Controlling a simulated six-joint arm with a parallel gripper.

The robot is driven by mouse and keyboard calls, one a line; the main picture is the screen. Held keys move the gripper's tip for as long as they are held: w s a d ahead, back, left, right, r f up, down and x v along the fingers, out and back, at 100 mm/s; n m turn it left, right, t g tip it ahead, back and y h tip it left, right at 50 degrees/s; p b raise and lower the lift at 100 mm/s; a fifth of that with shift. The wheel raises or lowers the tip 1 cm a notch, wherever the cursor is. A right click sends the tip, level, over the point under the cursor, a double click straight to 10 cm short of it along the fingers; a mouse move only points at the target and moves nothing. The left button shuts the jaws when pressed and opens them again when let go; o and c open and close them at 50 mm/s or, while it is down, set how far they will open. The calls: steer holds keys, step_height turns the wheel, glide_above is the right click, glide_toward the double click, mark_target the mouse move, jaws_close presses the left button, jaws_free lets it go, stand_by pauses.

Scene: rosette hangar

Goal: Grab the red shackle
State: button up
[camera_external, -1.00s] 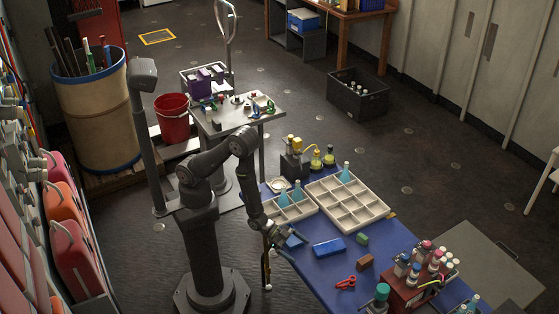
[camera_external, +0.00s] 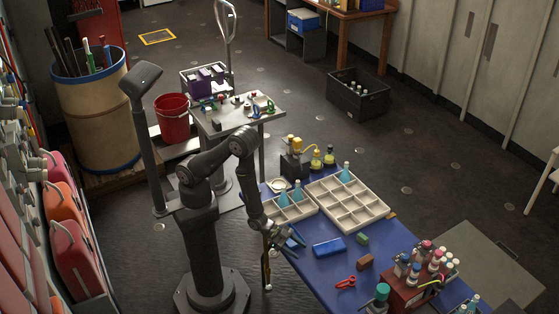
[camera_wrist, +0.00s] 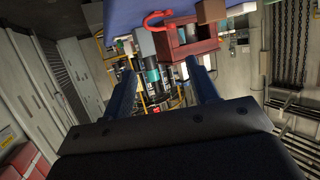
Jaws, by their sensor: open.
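The red shackle (camera_external: 345,282) lies on the blue table (camera_external: 318,272) in the external view, near the front left edge. In the wrist view the red shackle (camera_wrist: 157,17) shows as a curved red shape at the top, beyond the fingers. My gripper (camera_external: 293,242) is over the left edge of the blue table, behind and left of the shackle, and clearly apart from it. In the wrist view my gripper (camera_wrist: 162,82) has its two dark blue fingers spread, with nothing held between them.
A brown block (camera_external: 364,262), a green block (camera_external: 362,238) and a blue box (camera_external: 329,247) lie near the shackle. A red bottle carrier (camera_external: 405,296) stands to its right, a teal-capped bottle (camera_external: 382,292) in front. Cream compartment trays (camera_external: 347,203) sit behind.

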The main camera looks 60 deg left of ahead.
steer(key=shift+n+g+y, duration=0.3)
steer(key=shift+g+y, duration=0.5)
steer(key=d, duration=0.2)
steer(key=w+d+f, duration=0.1)
steer(key=d, duration=0.1)
steer(key=w+d, duration=0.1)
steer(key=d, duration=0.2)
steer(key=shift+w+f, duration=0.15)
steer(key=shift+f, duration=0.1)
steer(key=w+d+r+n+g+y, duration=0.2)
steer(key=w+d+r+n+y, duration=0.1)
steer(key=w+d+r+y, duration=0.55)
steer(key=h, duration=0.1)
glide_toward(354, 284)
steer(key=shift+s+a+f, duration=0.1)
steer(key=shift+s+f, duration=0.05)
steer(key=shift+f, duration=0.8)
steer(key=shift+w+x, duration=0.2)
steer(key=shift+x, duration=1.2)
steer(key=shift+w+x, duration=0.2)
steer(key=shift+x, duration=1.15)
steer(key=shift+r, duration=0.15)
steer(key=shift+c, duration=0.4)
